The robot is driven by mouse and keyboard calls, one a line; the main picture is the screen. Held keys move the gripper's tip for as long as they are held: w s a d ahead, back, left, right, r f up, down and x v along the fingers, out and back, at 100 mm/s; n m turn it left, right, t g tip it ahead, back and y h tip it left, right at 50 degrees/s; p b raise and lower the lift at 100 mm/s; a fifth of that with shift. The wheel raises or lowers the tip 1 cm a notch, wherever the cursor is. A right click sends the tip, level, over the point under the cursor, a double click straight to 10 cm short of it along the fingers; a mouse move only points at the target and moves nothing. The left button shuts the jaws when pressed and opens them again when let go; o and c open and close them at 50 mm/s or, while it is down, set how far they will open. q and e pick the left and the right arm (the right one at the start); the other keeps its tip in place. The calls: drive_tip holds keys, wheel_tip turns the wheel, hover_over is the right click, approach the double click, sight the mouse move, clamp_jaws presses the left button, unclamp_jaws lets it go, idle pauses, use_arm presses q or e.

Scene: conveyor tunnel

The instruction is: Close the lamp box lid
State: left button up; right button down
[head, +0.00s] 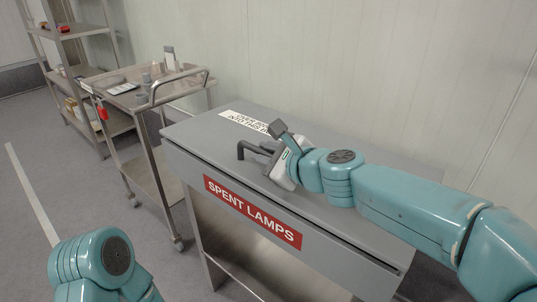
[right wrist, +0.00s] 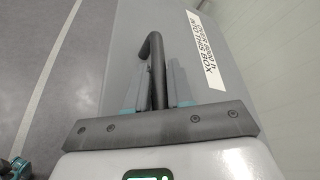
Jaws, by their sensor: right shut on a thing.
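The lamp box (head: 330,262) is a grey metal box on legs, with a red "SPENT LAMPS" label (head: 253,211) on its front. Its grey lid (head: 205,134) lies flat or nearly flat on top, with a thin dark line under its front edge. A dark bent bar handle (head: 243,147) stands on the lid. My right gripper (head: 265,153) is shut on this handle; in the right wrist view the handle (right wrist: 156,55) runs between the two fingers (right wrist: 156,88). My left gripper is not in view; only part of my left arm shows at the bottom left.
A white printed label (head: 245,122) lies on the lid's back part. A steel trolley (head: 150,100) with small items stands left of the box, and a shelf rack (head: 75,85) stands behind it. A pale wall is close behind the box. Open floor lies at the left.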

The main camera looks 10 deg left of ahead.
drive_tip(key=shift+s+a+f+b, duration=0.15)
drive_tip(key=shift+f+b, duration=0.25)
drive_tip(key=shift+f, duration=0.55)
drive_tip(key=c, duration=1.1)
unclamp_jaws()
